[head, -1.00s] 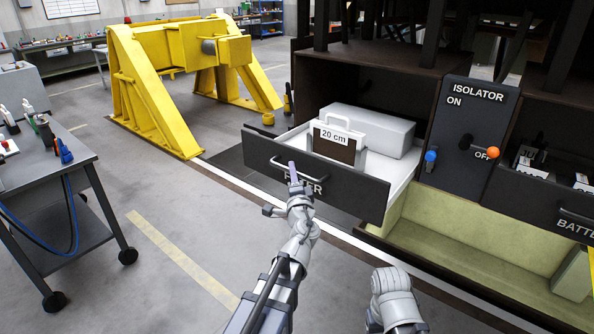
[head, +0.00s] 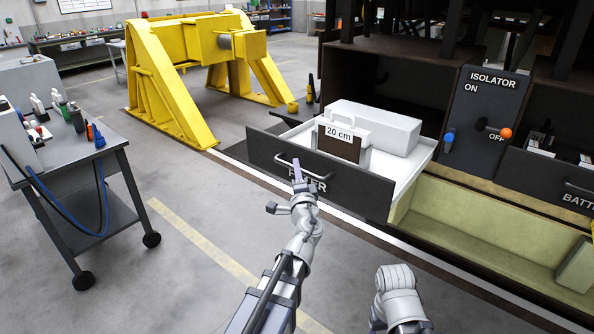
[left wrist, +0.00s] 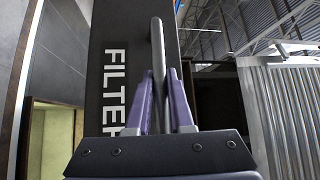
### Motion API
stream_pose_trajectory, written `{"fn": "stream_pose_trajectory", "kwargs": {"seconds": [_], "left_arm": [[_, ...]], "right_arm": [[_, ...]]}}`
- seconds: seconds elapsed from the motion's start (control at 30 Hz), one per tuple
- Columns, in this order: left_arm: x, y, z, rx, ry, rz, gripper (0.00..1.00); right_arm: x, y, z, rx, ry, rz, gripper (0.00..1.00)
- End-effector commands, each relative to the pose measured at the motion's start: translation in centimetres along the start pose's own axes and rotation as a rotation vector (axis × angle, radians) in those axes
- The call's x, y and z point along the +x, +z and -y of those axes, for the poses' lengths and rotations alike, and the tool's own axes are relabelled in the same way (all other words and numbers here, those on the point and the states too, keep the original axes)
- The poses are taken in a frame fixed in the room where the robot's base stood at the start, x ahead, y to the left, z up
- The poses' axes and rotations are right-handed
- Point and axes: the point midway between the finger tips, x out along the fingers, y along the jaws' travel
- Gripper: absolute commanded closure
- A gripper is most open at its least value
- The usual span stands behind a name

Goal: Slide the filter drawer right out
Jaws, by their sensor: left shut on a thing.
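The filter drawer (head: 340,188) has a dark front and a white tray, and it stands well out of its bay in the head view. A filter case marked "20 cm" (head: 343,142) and a pale grey block (head: 375,127) sit in the tray. My left gripper (head: 298,172) is shut on the drawer's bar handle (head: 285,163). In the left wrist view the purple fingers (left wrist: 165,100) lie on both sides of the handle (left wrist: 158,50), beside the FILTER label (left wrist: 115,85). My right arm shows at the bottom, but its fingers cannot be made out.
The isolator panel (head: 483,125) with blue and orange knobs stands right of the drawer, and the battery drawer (head: 553,185) is beyond it. An open pale green bin (head: 470,230) lies below. A wheeled cart (head: 75,165) stands at left. The floor in front is clear.

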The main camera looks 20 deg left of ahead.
Motion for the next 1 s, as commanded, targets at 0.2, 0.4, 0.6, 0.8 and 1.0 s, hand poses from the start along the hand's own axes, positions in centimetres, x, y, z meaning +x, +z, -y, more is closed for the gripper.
{"fn": "stream_pose_trajectory", "kwargs": {"seconds": [0.2,0.4,0.6,0.8,1.0], "left_arm": [[-0.01,-0.03,0.0,0.001,0.0,-0.001,1.0],[0.0,-0.03,0.0,0.001,0.0,-0.001,0.7],[0.01,-0.01,0.01,0.001,0.0,0.0,0.5],[0.0,0.0,0.01,0.001,0.0,0.0,0.5],[-0.76,0.07,-0.03,0.001,0.0,0.001,0.5]], "right_arm": [[0.0,-0.01,-0.01,0.0,0.0,0.0,0.33],[0.0,0.0,0.0,0.0,0.0,0.0,0.33],[-0.01,0.0,-0.01,0.0,0.0,0.0,0.33],[-0.01,0.0,0.0,0.0,0.0,0.0,0.33],[0.15,-0.02,0.01,0.0,0.0,0.0,0.33]]}}
